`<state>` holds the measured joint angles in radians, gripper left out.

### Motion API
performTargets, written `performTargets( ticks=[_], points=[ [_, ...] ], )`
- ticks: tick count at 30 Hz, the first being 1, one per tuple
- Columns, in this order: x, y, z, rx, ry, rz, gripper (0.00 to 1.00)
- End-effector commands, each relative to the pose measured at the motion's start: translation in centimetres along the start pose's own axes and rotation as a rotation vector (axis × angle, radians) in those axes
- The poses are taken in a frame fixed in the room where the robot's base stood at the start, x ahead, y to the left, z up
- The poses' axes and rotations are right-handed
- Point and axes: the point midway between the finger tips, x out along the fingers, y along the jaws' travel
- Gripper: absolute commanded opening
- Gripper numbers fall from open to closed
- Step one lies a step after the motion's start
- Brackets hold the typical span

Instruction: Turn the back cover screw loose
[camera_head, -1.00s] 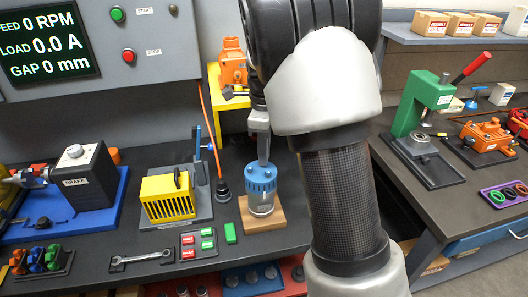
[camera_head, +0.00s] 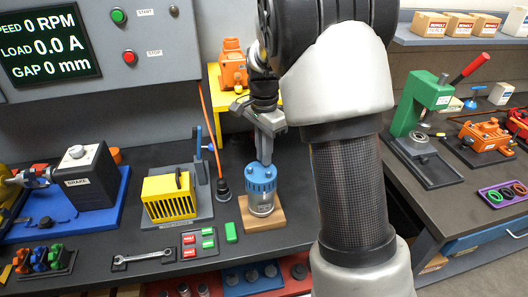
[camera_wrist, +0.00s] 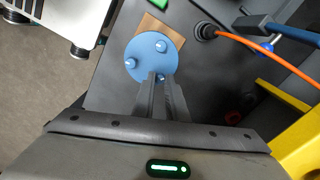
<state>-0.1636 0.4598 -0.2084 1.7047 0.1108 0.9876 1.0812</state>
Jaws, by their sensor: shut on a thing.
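The motor stands upright on a wooden base (camera_head: 277,214). It has a clear-grey body (camera_head: 262,207) and a round blue cover (camera_head: 261,183) on top. The cover also shows from above in the wrist view (camera_wrist: 146,58), with two blue screw heads bare, one at the upper right (camera_wrist: 161,46) and one at the left (camera_wrist: 130,63). My gripper (camera_head: 264,162) points down at the back of the cover. In the wrist view its fingers (camera_wrist: 158,77) are close together on the cover's near edge, shut on the back cover screw, which they mostly hide.
A yellow guard (camera_head: 170,199) stands left of the motor, with an orange cable (camera_head: 207,117) between. Red and green blocks (camera_head: 199,243) and a wrench (camera_head: 143,257) lie in front. A yellow stand (camera_head: 232,112) with an orange motor (camera_head: 232,66) is behind.

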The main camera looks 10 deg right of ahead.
Motion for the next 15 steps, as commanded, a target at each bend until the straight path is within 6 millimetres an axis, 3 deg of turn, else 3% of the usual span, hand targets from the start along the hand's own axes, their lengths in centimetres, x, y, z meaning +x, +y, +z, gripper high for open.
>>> performTargets(
  ticks=[15],
  points=[
    [0.22, 0.14, -0.04, -0.491, -0.002, 0.004, 0.00]
  ],
)
